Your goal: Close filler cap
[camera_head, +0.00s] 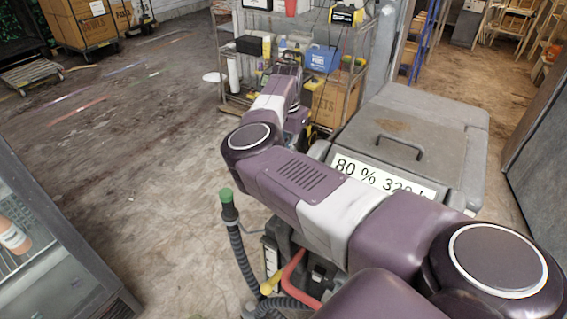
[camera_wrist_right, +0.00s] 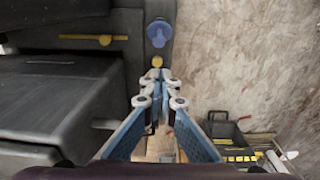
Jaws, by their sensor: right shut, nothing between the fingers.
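In the right wrist view, a blue cap-like part (camera_wrist_right: 158,33) sits on the edge of a dark grey machine body (camera_wrist_right: 80,90), at top centre. It looks like the filler cap; I cannot tell whether it is open or closed. My right gripper (camera_wrist_right: 157,82) is shut and empty, its blue fingers pointing at a small yellow knob (camera_wrist_right: 157,61) just below the blue part in the picture. The gripper appears apart from the blue part. In the head view, my right arm reaches over the grey machine (camera_head: 425,115); the blue part is hidden there. My left gripper is not in view.
The machine's lid has a handle (camera_head: 398,142) and a label (camera_head: 385,180). A green-topped hose handle (camera_head: 228,205) stands beside it. A loaded shelf (camera_head: 325,30) stands behind. A glass-sided cabinet (camera_head: 45,245) is at the left. The floor between is open.

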